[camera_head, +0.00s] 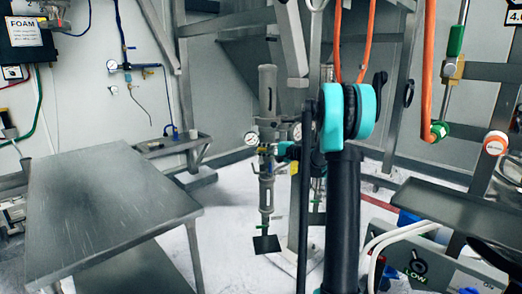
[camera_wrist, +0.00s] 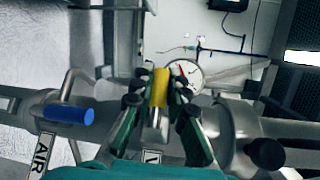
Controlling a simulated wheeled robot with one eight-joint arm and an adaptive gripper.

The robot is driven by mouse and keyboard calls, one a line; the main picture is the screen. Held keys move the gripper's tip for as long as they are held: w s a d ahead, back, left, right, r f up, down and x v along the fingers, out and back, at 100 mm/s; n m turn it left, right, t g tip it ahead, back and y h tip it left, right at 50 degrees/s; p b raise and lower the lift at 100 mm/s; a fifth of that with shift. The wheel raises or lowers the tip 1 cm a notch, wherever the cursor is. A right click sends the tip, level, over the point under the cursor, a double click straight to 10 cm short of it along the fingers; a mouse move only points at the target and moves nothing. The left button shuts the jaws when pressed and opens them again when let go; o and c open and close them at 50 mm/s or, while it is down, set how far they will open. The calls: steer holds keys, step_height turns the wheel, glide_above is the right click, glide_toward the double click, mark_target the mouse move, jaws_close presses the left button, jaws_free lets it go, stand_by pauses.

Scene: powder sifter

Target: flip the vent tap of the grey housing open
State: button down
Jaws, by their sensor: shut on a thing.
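The grey housing (camera_head: 266,195) is an upright pipe-like body in the middle of the head view. In the wrist view it lies sideways across the picture (camera_wrist: 222,122). A yellow tap handle (camera_wrist: 161,88) sits on its middle, over a label of which only a V shows, so I take it as the vent tap. My gripper (camera_wrist: 158,98) is shut on this yellow handle, one finger on each side. In the head view my arm hides part of this area. A blue-handled tap (camera_wrist: 70,114) with an AIR label stands to the left in the wrist view.
A round gauge (camera_wrist: 186,75) sits close behind the yellow handle. A dark knob (camera_wrist: 265,153) sticks out at the right. In the head view, a bare steel table (camera_head: 105,205) stands to the left and a steel shelf (camera_head: 450,212) to the right.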

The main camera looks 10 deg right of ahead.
steer(key=shift+f, duration=0.1)
steer(key=c, duration=1.5)
jaws_free()
steer(key=shift+d, duration=0.1)
steer(key=v, duration=1.2)
